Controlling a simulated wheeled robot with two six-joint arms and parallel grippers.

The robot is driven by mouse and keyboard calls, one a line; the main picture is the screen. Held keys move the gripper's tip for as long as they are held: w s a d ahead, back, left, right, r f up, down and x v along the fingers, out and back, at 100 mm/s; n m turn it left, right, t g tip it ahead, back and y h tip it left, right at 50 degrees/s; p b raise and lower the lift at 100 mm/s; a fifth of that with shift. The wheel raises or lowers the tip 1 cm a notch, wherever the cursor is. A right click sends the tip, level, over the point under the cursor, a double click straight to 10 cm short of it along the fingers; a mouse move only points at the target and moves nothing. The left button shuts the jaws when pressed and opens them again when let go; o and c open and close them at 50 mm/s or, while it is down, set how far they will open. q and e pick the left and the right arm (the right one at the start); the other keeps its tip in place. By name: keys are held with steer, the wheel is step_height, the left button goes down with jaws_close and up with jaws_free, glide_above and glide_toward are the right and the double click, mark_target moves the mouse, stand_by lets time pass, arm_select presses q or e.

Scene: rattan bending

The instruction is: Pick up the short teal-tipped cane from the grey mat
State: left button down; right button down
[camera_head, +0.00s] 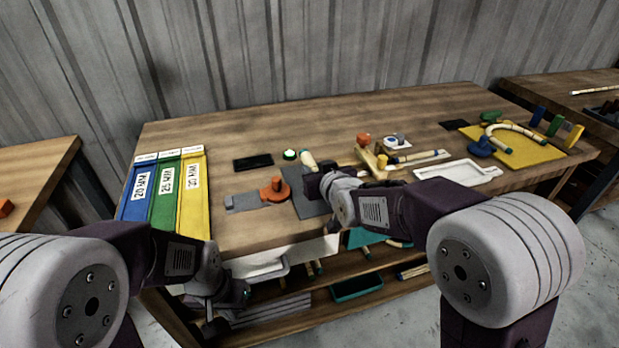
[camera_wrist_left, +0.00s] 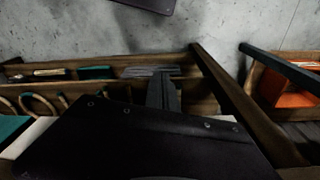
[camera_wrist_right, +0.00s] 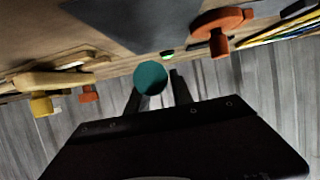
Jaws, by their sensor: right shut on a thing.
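The short cane (camera_head: 308,160) shows in the head view as a pale stub sticking up past my right gripper (camera_head: 313,182). In the right wrist view its round teal tip (camera_wrist_right: 151,78) faces the camera between the two fingers of my right gripper (camera_wrist_right: 158,92), which is shut on it. The grey mat (camera_head: 298,186) lies beneath and beside this gripper, and also shows in the right wrist view (camera_wrist_right: 115,22). My left gripper (camera_head: 238,294) hangs low in front of the table; in the left wrist view its fingers (camera_wrist_left: 164,92) are together and empty.
An orange clamp (camera_head: 273,188) stands left of the mat, with a green button (camera_head: 290,155) behind. A wooden fixture (camera_head: 370,158) and a white tray (camera_head: 458,173) lie to the right. A lower shelf (camera_head: 320,295) runs below.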

steer(key=s+d+r+p, duration=0.2)
steer(key=d+r+p, duration=0.3)
steer(key=d, duration=0.5)
steer(key=shift+s+r, duration=0.3)
steer(key=shift+r, duration=0.15)
steer(key=shift+r, duration=0.1)
